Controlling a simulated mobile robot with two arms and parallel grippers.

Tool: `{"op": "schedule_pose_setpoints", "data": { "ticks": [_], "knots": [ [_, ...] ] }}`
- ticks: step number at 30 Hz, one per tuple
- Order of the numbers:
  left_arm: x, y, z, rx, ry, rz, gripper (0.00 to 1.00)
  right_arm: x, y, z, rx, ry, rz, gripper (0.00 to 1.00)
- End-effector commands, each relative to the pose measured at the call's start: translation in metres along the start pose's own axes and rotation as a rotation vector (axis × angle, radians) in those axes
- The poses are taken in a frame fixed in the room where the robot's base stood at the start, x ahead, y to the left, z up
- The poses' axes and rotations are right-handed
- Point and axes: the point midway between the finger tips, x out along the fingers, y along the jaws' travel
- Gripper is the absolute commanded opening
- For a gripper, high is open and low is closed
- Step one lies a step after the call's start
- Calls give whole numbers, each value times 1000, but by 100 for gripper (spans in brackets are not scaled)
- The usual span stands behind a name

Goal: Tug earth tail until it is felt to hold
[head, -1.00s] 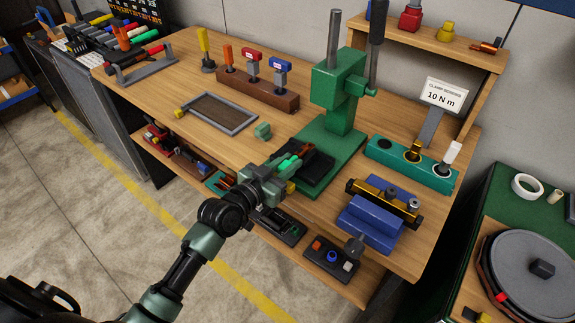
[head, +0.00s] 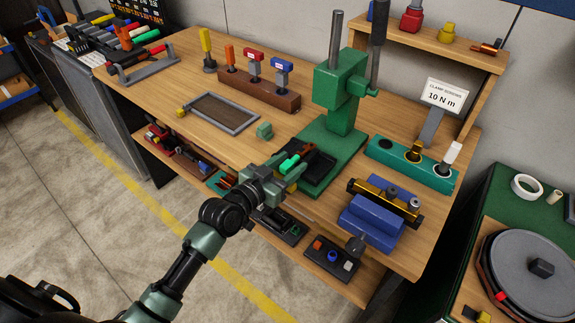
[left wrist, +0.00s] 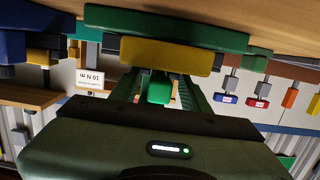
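My left gripper (head: 288,179) is at the front edge of the workbench, before the green press (head: 338,95). Its fingers look apart. A green piece (head: 290,162) lies just beyond the fingertips at the black tray (head: 318,165) on the press base. In the left wrist view, which is upside down, a green piece (left wrist: 159,88) shows between the fingers, with a yellow block (left wrist: 170,55) beyond; whether the fingers touch the green piece is unclear. I cannot make out a separate earth tail for sure. My right gripper is not in view.
A blue fixture with a brass bar (head: 372,220) stands right of the gripper. A teal block (head: 415,165) and a 10 N m sign (head: 444,95) are behind it. A small green cube (head: 264,131) and a framed mat (head: 218,113) lie left. A lower shelf holds trays.

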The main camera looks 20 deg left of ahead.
Motion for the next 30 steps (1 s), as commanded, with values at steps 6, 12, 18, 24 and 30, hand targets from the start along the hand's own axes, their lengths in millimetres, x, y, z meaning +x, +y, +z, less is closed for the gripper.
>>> {"op": "schedule_pose_setpoints", "data": {
  "ticks": [6, 12, 18, 24, 30],
  "knots": [
    [-10, 0, 1, 0, 1, -1, 47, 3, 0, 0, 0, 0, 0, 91],
    [-45, -1, 3, 3, -1, -1, 47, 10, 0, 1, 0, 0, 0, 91],
    [-72, -1, 2, 1, -1, -1, 47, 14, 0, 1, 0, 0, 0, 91],
    [-90, -1, 2, 1, -3, -1, 47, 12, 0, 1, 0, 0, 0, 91],
    [-110, -1, 5, 0, -2, -1, 47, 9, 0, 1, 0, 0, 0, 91]
  ]
}}
